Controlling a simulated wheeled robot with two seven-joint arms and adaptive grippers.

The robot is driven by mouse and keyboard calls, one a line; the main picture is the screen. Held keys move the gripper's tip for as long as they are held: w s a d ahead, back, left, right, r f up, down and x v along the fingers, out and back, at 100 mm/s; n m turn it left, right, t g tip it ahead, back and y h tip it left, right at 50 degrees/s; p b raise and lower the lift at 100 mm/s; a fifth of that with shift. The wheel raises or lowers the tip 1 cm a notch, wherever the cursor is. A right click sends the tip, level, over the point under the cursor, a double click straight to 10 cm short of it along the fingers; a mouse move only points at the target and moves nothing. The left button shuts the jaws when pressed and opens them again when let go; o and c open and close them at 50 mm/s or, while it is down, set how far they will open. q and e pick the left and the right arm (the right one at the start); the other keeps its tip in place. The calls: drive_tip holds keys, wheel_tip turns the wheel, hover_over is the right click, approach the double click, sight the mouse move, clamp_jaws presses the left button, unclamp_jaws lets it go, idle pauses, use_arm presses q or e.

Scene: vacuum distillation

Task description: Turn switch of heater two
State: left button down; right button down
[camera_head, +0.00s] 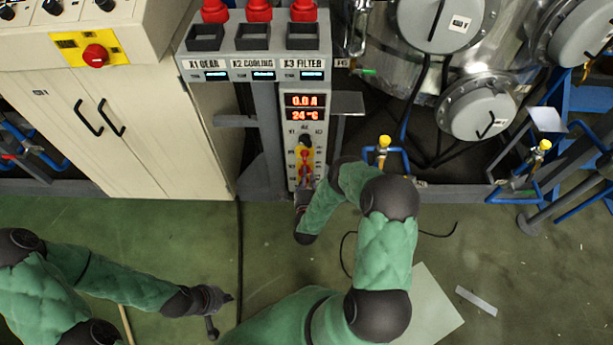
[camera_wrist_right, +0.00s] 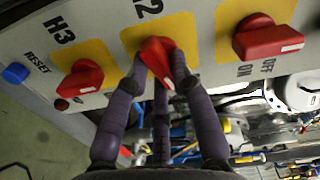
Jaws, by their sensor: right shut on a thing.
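The red rotary switch of heater two (camera_wrist_right: 155,58) sits on a yellow plate in the right wrist view. The label above it is partly cut off and ends in "2". My right gripper (camera_wrist_right: 158,72) is shut on this switch, its dark fingers around the knob. The knob's white-marked end points down and slightly right. In the head view my right gripper (camera_head: 304,190) is at the lower part of the narrow control panel (camera_head: 293,150) and hides part of it. My left gripper (camera_head: 215,312) is low over the floor, away from the panel; its fingers are too small to judge.
The red H3 switch (camera_wrist_right: 80,80) is left of the held switch, and another red switch (camera_wrist_right: 268,38) is right. A blue reset button (camera_wrist_right: 16,73) is far left. White cabinets (camera_head: 120,120) and metal vessels (camera_head: 475,75) flank the panel. Green floor lies in front.

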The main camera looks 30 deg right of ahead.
drive_tip(key=shift+a+f+m, duration=0.1)
drive_tip(key=shift+f+m, duration=0.05)
drive_tip(key=shift+m, duration=1.65)
drive_tip(key=c, duration=1.1)
unclamp_jaws()
drive_tip(key=shift+o, duration=0.2)
drive_tip(key=v, duration=1.2)
